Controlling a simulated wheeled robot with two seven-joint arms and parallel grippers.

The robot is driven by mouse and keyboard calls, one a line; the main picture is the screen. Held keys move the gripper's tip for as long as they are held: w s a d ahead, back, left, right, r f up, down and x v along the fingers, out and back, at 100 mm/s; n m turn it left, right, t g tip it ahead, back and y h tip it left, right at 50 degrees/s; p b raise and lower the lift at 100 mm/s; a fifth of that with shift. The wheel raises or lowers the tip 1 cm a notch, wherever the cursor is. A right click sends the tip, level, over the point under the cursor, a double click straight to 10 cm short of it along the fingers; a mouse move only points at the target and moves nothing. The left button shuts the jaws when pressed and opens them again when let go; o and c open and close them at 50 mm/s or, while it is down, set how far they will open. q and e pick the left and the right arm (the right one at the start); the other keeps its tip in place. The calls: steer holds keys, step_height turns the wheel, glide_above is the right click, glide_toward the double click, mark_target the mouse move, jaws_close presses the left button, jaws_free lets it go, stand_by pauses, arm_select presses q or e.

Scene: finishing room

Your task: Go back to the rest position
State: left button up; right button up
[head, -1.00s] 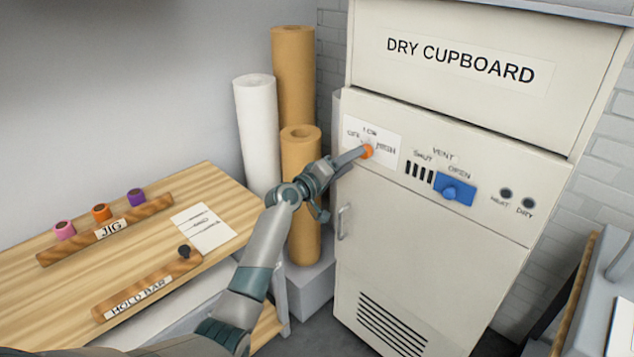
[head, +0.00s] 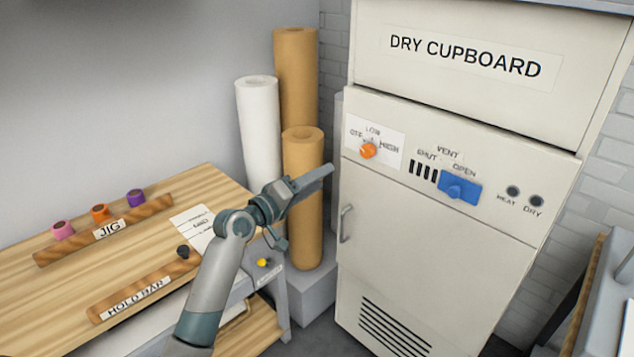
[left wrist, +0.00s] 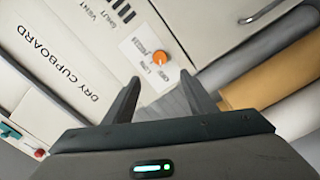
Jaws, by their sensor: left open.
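My left gripper (head: 316,182) is open and empty in the head view, in front of the tan rolls and to the left of the dry cupboard (head: 420,225). It is apart from the orange knob (head: 368,151) on the cupboard's panel. The knob's pointer is hard to read at this size. In the left wrist view, the two fingers of my left gripper (left wrist: 160,100) stand apart with nothing between them, and the orange knob (left wrist: 159,58) shows beyond them. My right gripper is in neither view.
A wooden bench (head: 120,262) with a jig rail (head: 150,215) and a hold bar (head: 130,300) is at the left. White (head: 259,130) and tan paper rolls (head: 302,240) stand behind my arm. A blue vent slider (head: 459,188) is on the cupboard. Another bench edge is at the right.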

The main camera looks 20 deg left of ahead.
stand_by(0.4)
arm_select(q)
steer(key=s+f+g+y, duration=0.2)
steer(key=s+f+g, duration=0.1)
steer(key=f, duration=1.5)
steer(key=s+f+g+y, duration=0.2)
steer(key=f, duration=1.6)
steer(key=s+f+m+g, duration=0.25)
steer(key=s+f, duration=0.65)
steer(key=f, duration=0.5)
steer(key=s+d+f+m+g+y, duration=0.1)
steer(key=s+f+m+g, duration=0.1)
steer(key=s+f, duration=0.9)
steer(key=s+d+f+m+g+y, duration=0.1)
steer(key=s+d+f+m+g, duration=0.15)
steer(key=s+f, duration=0.8)
steer(key=s+d+f+m+g, duration=0.1)
steer(key=s+f+m+g, duration=0.1)
steer(key=s, duration=1.3)
steer(key=s+d+f+m+g, duration=0.1)
steer(key=s+f+g, duration=0.1)
steer(key=s, duration=1.3)
steer(key=shift+s+d+f+m, duration=0.15)
steer(key=shift+d+f+m, duration=0.2)
steer(key=shift+f, duration=0.55)
